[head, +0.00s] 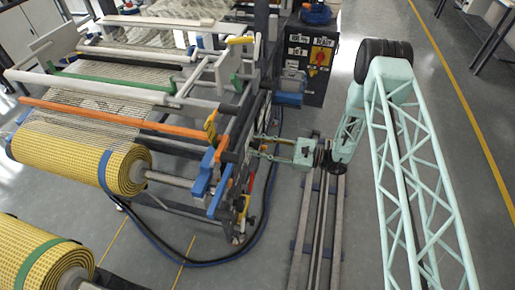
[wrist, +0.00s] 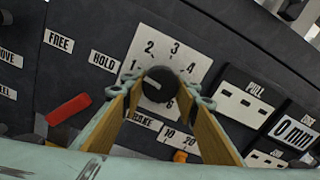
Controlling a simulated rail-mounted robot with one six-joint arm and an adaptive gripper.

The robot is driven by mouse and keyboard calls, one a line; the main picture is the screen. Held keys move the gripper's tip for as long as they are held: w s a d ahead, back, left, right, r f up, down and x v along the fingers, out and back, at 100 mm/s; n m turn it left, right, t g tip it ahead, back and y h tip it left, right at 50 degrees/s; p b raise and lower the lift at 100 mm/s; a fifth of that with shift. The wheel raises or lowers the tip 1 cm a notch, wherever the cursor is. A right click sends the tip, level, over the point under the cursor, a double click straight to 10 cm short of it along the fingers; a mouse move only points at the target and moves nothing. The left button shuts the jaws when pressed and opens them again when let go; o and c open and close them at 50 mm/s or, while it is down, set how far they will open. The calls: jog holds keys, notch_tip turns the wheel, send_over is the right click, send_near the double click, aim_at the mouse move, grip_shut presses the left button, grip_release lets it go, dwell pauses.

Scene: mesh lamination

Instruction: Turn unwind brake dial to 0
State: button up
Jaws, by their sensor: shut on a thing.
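The unwind brake dial (wrist: 159,86) is a round black knob on a white number plate (wrist: 172,50) in the wrist view. Figures 1, 2, 3, 4 and 6 show around it; part of the plate is hidden by my fingers. A short pale mark on the knob points to the upper left, roughly toward the 1. My gripper (wrist: 161,92) has its two yellow-sided fingers on either side of the knob and is shut on it. In the head view my gripper (head: 262,146) reaches left to the machine's side; the dial is too small to make out there.
A red lever (wrist: 68,108) sits left of the dial, near the HOLD (wrist: 103,61) and FREE labels.

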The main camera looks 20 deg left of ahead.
jog(key=n+b, duration=0.2)
jog(key=n, duration=0.3)
jog(key=shift+w+n, duration=0.1)
jog(key=shift+n, duration=0.2)
jog(key=n+b, duration=0.2)
jog(key=n, duration=0.2)
jog(key=shift+r+n+b, duration=0.1)
jog(key=shift+n+b, duration=0.2)
jog(key=shift+b, duration=0.05)
jog(key=o, duration=0.9)
jog(key=shift+d, duration=0.1)
jog(key=shift+w+d, duration=0.15)
jog(key=shift+d, duration=2.8)
jog(key=shift+w+d, duration=0.15)
jog(key=shift+d, duration=2.8)
jog(key=shift+r, duration=0.15)
